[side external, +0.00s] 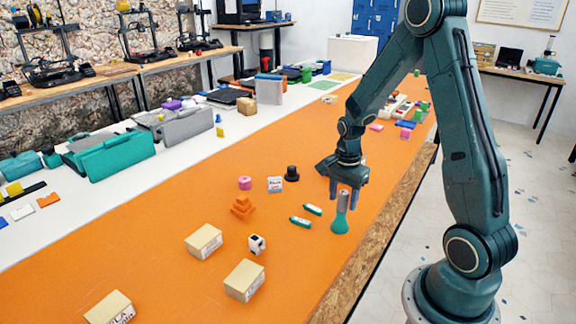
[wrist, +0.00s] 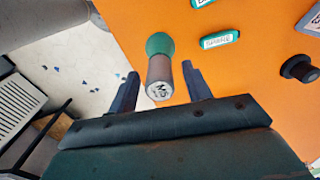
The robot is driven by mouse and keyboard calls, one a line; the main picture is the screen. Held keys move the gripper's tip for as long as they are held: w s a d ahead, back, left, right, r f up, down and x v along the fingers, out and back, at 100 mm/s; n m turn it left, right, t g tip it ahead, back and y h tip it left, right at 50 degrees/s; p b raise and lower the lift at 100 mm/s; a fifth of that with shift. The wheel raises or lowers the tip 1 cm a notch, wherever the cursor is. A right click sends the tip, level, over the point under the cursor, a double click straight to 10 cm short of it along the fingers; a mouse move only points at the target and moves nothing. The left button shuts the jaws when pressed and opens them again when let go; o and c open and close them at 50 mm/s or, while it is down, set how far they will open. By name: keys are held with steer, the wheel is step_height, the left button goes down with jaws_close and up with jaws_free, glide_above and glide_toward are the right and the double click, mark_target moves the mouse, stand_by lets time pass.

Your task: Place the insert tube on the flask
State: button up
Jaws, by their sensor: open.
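The green flask (side external: 340,225) stands upright on the orange table top, and it also shows in the wrist view (wrist: 159,43). The grey-brown insert tube (side external: 343,200) stands upright on top of the flask, in line with it. In the wrist view the tube (wrist: 159,70) points its pale, lettered end toward the camera. My gripper (side external: 347,205) is open above the flask. In the wrist view its two fingers (wrist: 160,72) are on either side of the tube, with a visible gap on each side. Where the tube meets the flask neck is hard to make out.
Two small green labelled pieces (side external: 300,222) (side external: 313,209) lie left of the flask. A black knob-shaped piece (side external: 292,174), a pink ring (side external: 245,183), orange stacked pieces (side external: 242,208) and cardboard boxes (side external: 204,242) are farther left. The table's right edge (side external: 372,257) is close to the flask.

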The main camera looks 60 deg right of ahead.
mark_target(343, 194)
step_height(343, 194, up, 11)
stand_by(0.6)
stand_by(0.4)
steer(key=s+a+r+n+t, duration=0.2)
steer(key=s+a+r+n, duration=0.4)
steer(key=a+n, duration=0.3)
steer(key=s+a+r+n+t, duration=0.3)
steer(key=s+a+r+n, duration=0.2)
steer(key=s+a+n, duration=0.2)
steer(key=a+n, duration=0.2)
steer(key=n, duration=0.1)
steer(key=shift+r+n+t, duration=0.3)
steer(key=shift+r+n, duration=0.1)
